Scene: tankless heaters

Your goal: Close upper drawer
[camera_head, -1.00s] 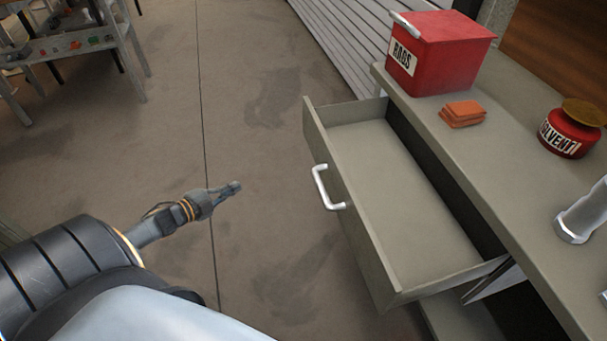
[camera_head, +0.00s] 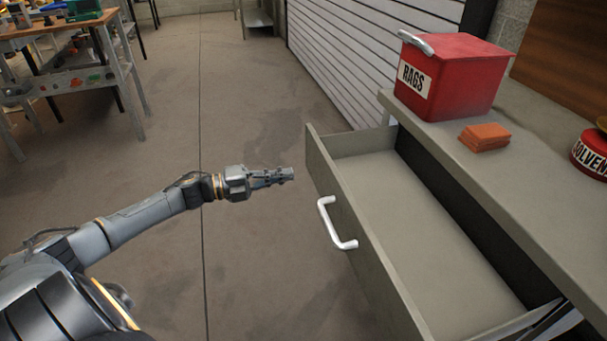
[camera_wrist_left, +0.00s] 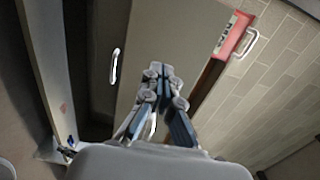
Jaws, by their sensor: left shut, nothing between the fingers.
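The upper drawer (camera_head: 428,232) is pulled far out of the grey bench and looks empty inside. Its front panel (camera_head: 349,222) faces left and carries a white bar handle (camera_head: 336,226). My left gripper (camera_head: 289,174) is shut and empty, left of the drawer front and near its far end, apart from it in the head view. In the left wrist view the gripper's fingertips (camera_wrist_left: 165,72) are together, and a pale handle (camera_wrist_left: 115,67) shows to their left. My right gripper is not in view.
On the bench top (camera_head: 530,177) stand a red RAGS box (camera_head: 455,78), a folded orange cloth stack (camera_head: 485,137) and a red solvent can (camera_head: 592,152). A workbench (camera_head: 75,65) stands at the far left. The floor left of the drawer is open.

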